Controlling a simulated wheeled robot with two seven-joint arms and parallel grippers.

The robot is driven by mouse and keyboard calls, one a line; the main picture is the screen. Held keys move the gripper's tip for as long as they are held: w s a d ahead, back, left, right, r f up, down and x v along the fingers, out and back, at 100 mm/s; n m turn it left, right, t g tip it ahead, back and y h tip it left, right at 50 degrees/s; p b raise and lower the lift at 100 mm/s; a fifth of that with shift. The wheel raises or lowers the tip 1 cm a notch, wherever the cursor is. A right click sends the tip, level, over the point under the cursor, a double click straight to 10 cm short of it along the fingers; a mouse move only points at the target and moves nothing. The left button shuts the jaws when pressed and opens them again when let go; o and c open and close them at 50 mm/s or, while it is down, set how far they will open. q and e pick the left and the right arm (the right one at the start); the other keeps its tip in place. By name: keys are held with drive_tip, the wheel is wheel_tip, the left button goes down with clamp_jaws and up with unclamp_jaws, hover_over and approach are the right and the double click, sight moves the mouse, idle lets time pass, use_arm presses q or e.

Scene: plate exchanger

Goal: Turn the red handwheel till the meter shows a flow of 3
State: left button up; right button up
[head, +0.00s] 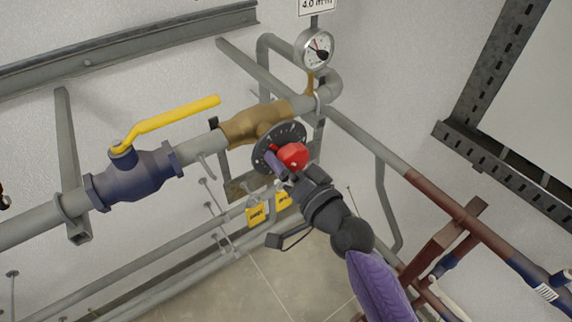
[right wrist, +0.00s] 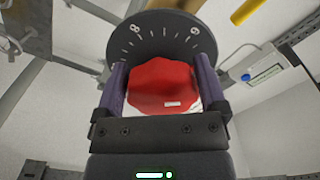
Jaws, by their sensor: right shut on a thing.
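The red handwheel (head: 292,156) sits in front of a dark round scale disc (head: 268,150) on the brass valve (head: 258,122). In the right wrist view the red handwheel (right wrist: 163,84) fills the space between my two fingers, and the disc (right wrist: 160,32) behind it shows white marks and digits. My right gripper (head: 283,167) is shut on the handwheel, one finger on each side (right wrist: 163,92). A round white meter (head: 318,46) stands on the pipe above right of the valve. Its needle shows, but its numbers are too small to read. My left gripper is not in view.
A blue valve (head: 133,175) with a long yellow lever (head: 172,118) is on the same pipe to the left. Yellow tags (head: 256,213) hang below the brass valve. A red-brown pipe (head: 440,192) runs to the lower right. A sign (head: 316,5) above the meter is cut off.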

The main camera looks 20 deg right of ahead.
drive_tip(key=o, duration=0.9)
drive_tip(key=b+v, duration=0.2)
drive_tip(key=v, duration=0.8)
